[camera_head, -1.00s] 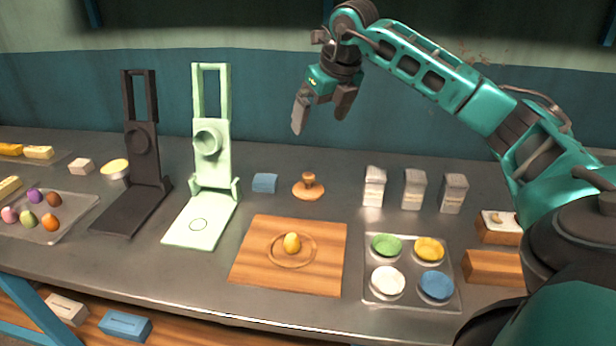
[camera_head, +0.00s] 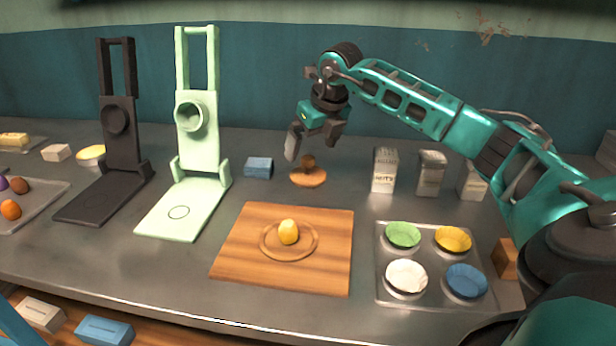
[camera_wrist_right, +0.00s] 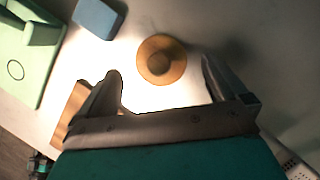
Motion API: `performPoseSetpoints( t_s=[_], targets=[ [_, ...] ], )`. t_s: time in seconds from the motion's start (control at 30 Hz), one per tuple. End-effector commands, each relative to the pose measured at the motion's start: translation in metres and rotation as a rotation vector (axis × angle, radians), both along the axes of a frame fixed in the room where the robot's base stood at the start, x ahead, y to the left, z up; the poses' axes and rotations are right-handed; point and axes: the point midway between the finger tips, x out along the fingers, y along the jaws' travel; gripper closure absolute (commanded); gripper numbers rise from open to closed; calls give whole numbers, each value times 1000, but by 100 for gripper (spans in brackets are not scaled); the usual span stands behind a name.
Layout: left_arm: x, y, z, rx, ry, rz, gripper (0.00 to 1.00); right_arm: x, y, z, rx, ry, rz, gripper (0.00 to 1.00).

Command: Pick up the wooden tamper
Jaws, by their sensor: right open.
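The wooden tamper (camera_head: 308,174) stands on the grey counter, a round wooden disc with a darker knob on top. My right gripper (camera_head: 312,150) is open and empty above it, its fingers pointing down. In the right wrist view the tamper (camera_wrist_right: 161,60) lies ahead of the gap between the two open fingers (camera_wrist_right: 160,90), apart from both. A finger partly overlaps the area around the knob in the head view. My left gripper is not in view.
A blue block (camera_head: 258,167) is left of the tamper, and milk cartons (camera_head: 384,170) stand to its right. A wooden board (camera_head: 240,262) with a yellow egg-shaped item (camera_head: 289,232) lies in front. Green (camera_head: 197,120) and black (camera_head: 121,130) presses stand at left; a muffin-style tray (camera_head: 432,303) is at right.

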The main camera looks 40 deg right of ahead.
Motion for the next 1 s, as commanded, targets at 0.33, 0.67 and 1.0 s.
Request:
performPoseSetpoints(
  t_s=[0.33,0.67,1.0],
  targets=[
    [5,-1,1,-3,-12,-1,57,8,1,-27,0,3,0,0],
    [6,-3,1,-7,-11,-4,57,21,0,-62,-1,-1,-1,0],
    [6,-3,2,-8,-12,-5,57,21,0,-61,-1,0,0,17]
  ],
)
